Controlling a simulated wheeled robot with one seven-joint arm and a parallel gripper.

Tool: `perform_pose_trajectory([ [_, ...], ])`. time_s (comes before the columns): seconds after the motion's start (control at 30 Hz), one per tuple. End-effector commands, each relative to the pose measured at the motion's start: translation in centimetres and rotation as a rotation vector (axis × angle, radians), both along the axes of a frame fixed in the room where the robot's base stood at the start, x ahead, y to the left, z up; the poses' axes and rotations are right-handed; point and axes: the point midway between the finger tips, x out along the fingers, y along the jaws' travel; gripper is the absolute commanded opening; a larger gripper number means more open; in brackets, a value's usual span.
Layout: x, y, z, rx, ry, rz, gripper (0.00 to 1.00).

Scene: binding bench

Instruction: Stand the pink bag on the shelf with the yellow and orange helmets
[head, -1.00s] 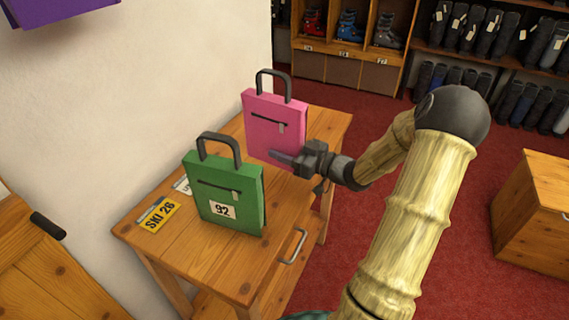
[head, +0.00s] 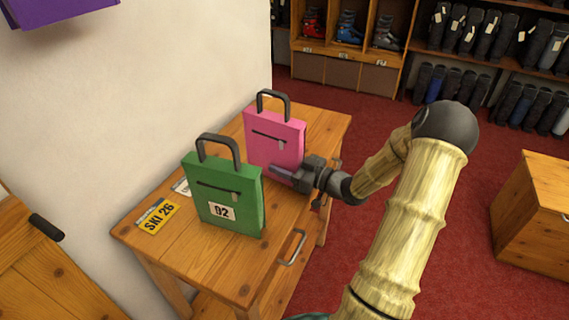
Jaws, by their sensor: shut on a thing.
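The pink bag (head: 274,138) is upright above or on the wooden table, behind the green bag. It has a dark handle and a dark zip line on its front. My gripper (head: 285,173) is shut on the lower right edge of the pink bag, one finger showing across its front. The green bag hides part of the pink bag's lower left, and I cannot tell whether its base touches the table. The shelf with the yellow and orange helmets is not in view.
The green bag (head: 224,190), marked 92, stands on the wooden table (head: 200,252) close in front. A yellow SKI 26 plate (head: 157,217) lies at the table's left. A purple thing (head: 60,10) is at the upper left. Boot racks (head: 455,50) stand at the back; a wooden cabinet (head: 535,215) is at the right.

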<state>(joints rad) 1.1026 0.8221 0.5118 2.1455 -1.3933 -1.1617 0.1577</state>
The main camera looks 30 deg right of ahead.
Motion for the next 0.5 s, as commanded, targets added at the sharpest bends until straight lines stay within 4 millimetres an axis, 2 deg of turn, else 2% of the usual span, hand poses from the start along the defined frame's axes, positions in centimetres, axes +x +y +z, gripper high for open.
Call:
perform_pose_trajectory([
  [0.03,0.04,0.03,-0.09,0.001,-0.003,0.001,0.1],
  [0.07,0.01,0.01,-0.2,0.0,0.0,0.0,0.53],
  [0.17,0.01,0.01,-0.13,0.0,0.0,0.0,0.72],
  [0.5,0.01,-0.01,-0.19,0.0,0.0,0.0,0.73],
])
